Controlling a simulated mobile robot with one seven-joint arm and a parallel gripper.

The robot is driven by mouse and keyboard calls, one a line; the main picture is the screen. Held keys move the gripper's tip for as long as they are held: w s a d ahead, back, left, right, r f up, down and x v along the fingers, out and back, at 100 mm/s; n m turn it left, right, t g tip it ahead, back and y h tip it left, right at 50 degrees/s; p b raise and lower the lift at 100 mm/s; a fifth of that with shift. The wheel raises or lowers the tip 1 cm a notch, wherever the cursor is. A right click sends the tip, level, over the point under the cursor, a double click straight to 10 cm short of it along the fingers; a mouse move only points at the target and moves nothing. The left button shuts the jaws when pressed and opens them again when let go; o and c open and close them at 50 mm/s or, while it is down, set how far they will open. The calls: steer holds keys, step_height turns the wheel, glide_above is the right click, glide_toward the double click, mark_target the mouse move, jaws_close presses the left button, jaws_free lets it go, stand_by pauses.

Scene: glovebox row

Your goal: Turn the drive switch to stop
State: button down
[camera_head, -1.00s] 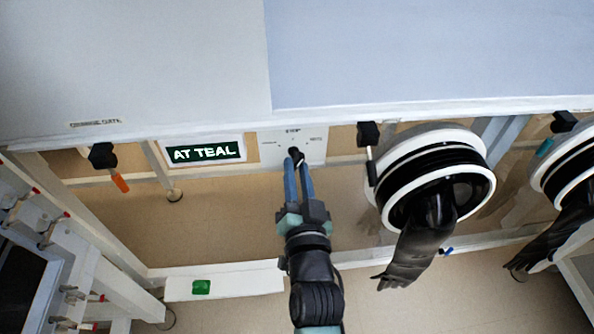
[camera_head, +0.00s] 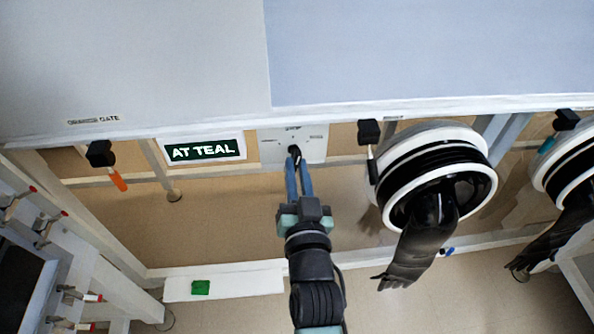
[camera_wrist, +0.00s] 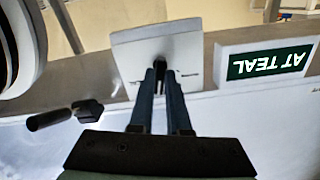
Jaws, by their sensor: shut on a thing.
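The drive switch is a small black knob (camera_head: 294,150) on a white plate (camera_head: 313,147) below the cabinet edge. The plate has small marks, with a label at its top too blurred to read surely. My gripper (camera_head: 297,163) reaches up from below, its two blue fingers closed on the knob. In the wrist view the fingertips of my gripper (camera_wrist: 161,68) meet in front of the white plate (camera_wrist: 188,47). The fingers hide most of the knob there, so I cannot tell its exact pointing direction.
A sign reading "AT TEAL" (camera_head: 204,151) is left of the plate. Black clamps (camera_head: 369,132) and a glove port (camera_head: 438,170) with a hanging black glove (camera_head: 421,243) are close on the right. A green item (camera_head: 201,287) lies on a white ledge (camera_head: 245,283).

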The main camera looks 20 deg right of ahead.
steer(key=shift+n, duration=1.3)
steer(key=c, duration=0.9)
jaws_free()
steer(key=shift+s, duration=0.1)
steer(key=p+v, duration=0.1)
steer(key=v, duration=1.1)
steer(key=shift+s+a, duration=0.2)
steer(key=shift+s, duration=0.2)
